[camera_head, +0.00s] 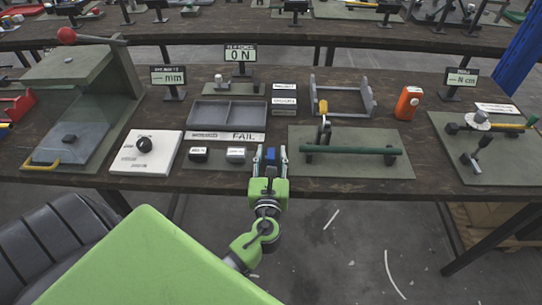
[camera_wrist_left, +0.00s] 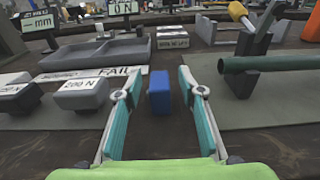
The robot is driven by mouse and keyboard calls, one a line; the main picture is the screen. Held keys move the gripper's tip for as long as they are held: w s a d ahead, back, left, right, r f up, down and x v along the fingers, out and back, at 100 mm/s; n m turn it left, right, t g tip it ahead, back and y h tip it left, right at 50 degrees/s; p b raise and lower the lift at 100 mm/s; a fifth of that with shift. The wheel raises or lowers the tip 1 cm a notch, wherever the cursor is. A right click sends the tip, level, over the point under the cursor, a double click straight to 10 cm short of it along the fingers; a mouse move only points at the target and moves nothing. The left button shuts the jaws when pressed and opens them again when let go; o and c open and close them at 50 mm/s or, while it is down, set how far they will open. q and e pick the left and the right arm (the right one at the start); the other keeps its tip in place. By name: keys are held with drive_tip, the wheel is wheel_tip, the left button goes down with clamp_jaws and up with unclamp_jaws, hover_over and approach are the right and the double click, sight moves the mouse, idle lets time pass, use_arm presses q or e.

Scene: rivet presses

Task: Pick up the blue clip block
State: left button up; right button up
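The blue clip block (camera_head: 271,154) is a small blue block standing on the dark table near its front edge. In the left wrist view the block (camera_wrist_left: 159,92) sits between the two fingers, with a gap on each side. My left gripper (camera_head: 270,156) is open, its teal-lined fingers reaching around the block; it also shows in the left wrist view (camera_wrist_left: 156,95). I see no finger touching the block. My right gripper is not in view.
Left of the block are a grey block (camera_head: 236,155), a black block (camera_head: 198,155) and a grey two-part tray (camera_head: 227,113) with a FAIL label. Right is a mat (camera_head: 380,166) with a green bar (camera_head: 350,150). An orange device (camera_head: 408,103) stands further right.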

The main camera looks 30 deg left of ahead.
use_arm(q)
drive_tip(key=c, duration=1)
